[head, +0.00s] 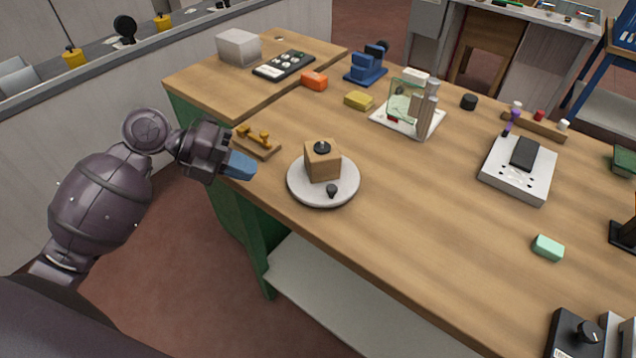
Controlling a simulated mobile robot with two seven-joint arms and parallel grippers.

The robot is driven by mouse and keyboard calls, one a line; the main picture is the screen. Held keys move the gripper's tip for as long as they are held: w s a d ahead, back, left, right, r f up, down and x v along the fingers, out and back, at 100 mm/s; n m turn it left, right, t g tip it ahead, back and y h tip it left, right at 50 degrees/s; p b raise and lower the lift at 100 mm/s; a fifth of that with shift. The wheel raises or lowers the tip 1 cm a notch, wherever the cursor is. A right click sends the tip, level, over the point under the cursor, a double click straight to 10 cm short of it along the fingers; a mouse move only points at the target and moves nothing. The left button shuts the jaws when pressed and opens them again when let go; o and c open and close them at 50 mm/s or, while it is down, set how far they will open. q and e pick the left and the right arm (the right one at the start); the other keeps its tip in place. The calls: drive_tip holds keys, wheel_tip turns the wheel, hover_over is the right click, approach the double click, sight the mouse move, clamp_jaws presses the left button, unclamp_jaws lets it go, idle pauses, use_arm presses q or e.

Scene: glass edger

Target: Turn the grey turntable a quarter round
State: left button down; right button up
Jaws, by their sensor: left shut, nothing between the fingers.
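The grey turntable (312,196) is a round, light disc on the left front part of the wooden bench. A wooden block (323,166) with a black knob on its top stands on the disc. A small black knob (331,190) stands on the disc near its front rim. My left gripper (250,170), dark with blue fingertips, is shut and empty. It is left of the turntable, apart from it, near the bench's left edge. My right gripper is not in view.
A wooden rack with brass pegs (257,142) lies just behind my left gripper. Behind the turntable are a yellow block (358,100), an orange block (314,81) and a white board (425,128) with a glass piece. The bench right of the turntable is clear up to a green block (547,248).

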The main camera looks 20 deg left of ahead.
use_arm(q)
approach(326, 190)
drive_tip(key=f, duration=0.1)
drive_tip(key=d+f, duration=0.1)
drive_tip(key=f, duration=0.1)
drive_tip(key=shift+w+d, duration=0.2)
drive_tip(key=shift+d, duration=0.05)
drive_tip(key=d, duration=0.1)
drive_tip(key=w+d+p, duration=0.1)
drive_tip(key=d, duration=0.1)
drive_tip(key=shift+f, duration=0.15)
drive_tip(key=shift+w+d+f, duration=0.1)
drive_tip(key=shift+w+d, duration=0.1)
drive_tip(key=shift+d, duration=0.45)
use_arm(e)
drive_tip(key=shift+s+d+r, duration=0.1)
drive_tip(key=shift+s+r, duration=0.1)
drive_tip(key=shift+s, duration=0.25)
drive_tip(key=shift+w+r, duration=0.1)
use_arm(q)
drive_tip(key=shift+d, duration=0.1)
drive_tip(key=shift+n+t, duration=0.3)
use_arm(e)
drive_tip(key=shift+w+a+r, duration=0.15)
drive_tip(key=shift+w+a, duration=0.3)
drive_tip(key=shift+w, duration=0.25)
